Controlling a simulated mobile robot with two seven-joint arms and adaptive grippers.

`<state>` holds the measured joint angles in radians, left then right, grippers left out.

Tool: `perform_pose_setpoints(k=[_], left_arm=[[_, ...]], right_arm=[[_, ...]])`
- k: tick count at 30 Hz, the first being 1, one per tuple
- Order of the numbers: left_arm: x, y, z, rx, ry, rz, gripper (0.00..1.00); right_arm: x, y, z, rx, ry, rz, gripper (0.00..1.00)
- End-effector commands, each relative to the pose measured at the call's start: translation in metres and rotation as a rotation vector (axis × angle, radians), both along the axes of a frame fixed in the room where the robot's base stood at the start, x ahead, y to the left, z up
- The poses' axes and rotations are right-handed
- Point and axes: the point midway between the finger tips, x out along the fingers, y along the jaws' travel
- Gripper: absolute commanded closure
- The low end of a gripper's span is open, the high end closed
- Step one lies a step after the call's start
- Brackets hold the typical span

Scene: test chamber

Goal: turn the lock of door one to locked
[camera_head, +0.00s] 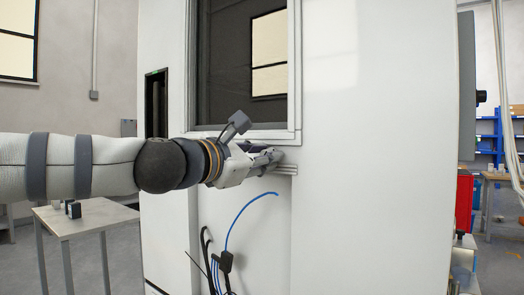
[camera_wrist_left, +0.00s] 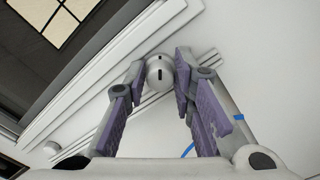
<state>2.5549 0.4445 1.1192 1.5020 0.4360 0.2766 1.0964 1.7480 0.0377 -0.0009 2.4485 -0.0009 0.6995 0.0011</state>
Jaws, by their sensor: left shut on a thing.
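The lock (camera_wrist_left: 159,74) is a round silver-grey knob with a short dark slot, on the white door in the left wrist view. The slot stands about upright in that picture. My left gripper (camera_head: 270,155) reaches the door just below its window, and in the left wrist view its fingertips (camera_wrist_left: 161,65) are closed around the lock's sides. The gripper hides the lock in the head view. The white door (camera_head: 262,220) fills the middle of the head view. I cannot read a locked or unlocked mark. My right gripper is not in view.
A dark framed window (camera_head: 228,70) is above the gripper. A ribbed metal strip (camera_head: 285,170) lies beside the fingers. A blue cable (camera_head: 238,215) and dark cables hang below. A small table (camera_head: 85,218) stands at the left, and a red cabinet (camera_head: 464,200) at the right.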

Motion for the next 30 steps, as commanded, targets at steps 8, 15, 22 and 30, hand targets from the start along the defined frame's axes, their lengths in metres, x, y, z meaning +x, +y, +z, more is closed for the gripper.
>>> perform_pose_setpoints(k=[8, 15, 22, 30], left_arm=[[-0.002, -0.001, 0.003, 0.213, -0.158, 0.0, 1.0], [-0.002, -0.001, 0.002, 0.396, -0.289, 0.0, 1.0], [-0.002, -0.001, 0.001, 0.548, -0.399, 0.002, 1.0], [-0.001, -0.001, 0.0, 0.675, -0.49, 0.001, 1.0]], right_arm=[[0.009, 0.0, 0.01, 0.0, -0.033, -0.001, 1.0], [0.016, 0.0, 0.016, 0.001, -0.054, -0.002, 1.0], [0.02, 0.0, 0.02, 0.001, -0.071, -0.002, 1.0], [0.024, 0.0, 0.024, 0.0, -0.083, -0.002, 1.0]])
